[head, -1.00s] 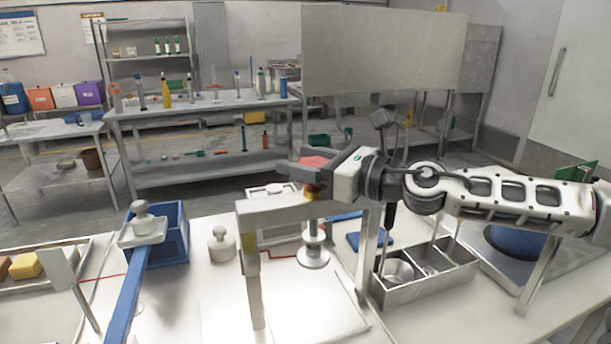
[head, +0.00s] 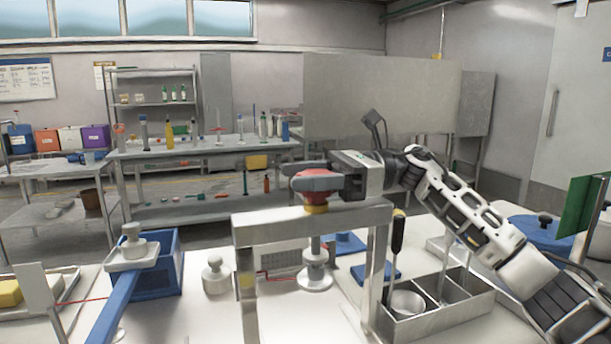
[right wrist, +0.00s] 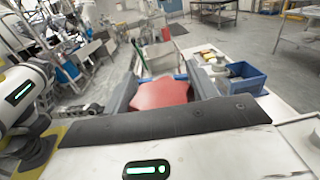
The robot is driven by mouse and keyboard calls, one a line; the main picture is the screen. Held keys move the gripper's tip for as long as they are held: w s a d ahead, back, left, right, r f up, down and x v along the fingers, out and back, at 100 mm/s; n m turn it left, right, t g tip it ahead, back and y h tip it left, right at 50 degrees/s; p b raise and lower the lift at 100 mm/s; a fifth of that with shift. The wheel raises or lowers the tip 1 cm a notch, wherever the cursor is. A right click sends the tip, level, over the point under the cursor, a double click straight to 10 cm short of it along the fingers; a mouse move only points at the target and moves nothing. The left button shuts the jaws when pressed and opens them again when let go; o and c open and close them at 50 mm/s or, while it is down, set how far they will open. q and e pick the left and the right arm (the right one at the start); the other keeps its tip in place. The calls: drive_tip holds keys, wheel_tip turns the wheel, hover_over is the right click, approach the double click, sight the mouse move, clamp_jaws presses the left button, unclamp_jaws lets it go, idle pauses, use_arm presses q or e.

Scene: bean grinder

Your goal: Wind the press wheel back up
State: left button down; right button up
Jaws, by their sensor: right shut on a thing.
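The press is a grey metal frame (head: 310,222) standing on the table. Its red wheel (head: 318,182) sits on top above a yellow collar. Below the crossbar, a shaft carries a round pale press plate (head: 315,281), which is near the base. My right gripper (head: 300,176) is shut on the wheel from the right, with its fingers on either side of the rim. In the right wrist view the red wheel (right wrist: 162,94) lies between the two grey fingers. The fingers hide part of the wheel. My left gripper is not in view.
A steel divided bin (head: 435,318) with a small bowl and a screwdriver stands right of the press. A white weight (head: 216,276), a blue bin (head: 165,270) and a blue beam (head: 118,310) with a small tray are at left. A blue lidded pot (head: 540,233) is at right.

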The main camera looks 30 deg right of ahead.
drive_tip(key=shift+s+r+n+g+y+p, duration=0.1)
drive_tip(key=shift+s+n+g+y+p, duration=0.1)
drive_tip(key=shift+n+g, duration=1.35)
drive_tip(key=shift+s+n+g+y+p, duration=0.15)
drive_tip(key=shift+n+g, duration=0.7)
drive_tip(key=shift+g, duration=1.3)
drive_tip(key=o, duration=1)
drive_tip(key=shift+a, duration=0.1)
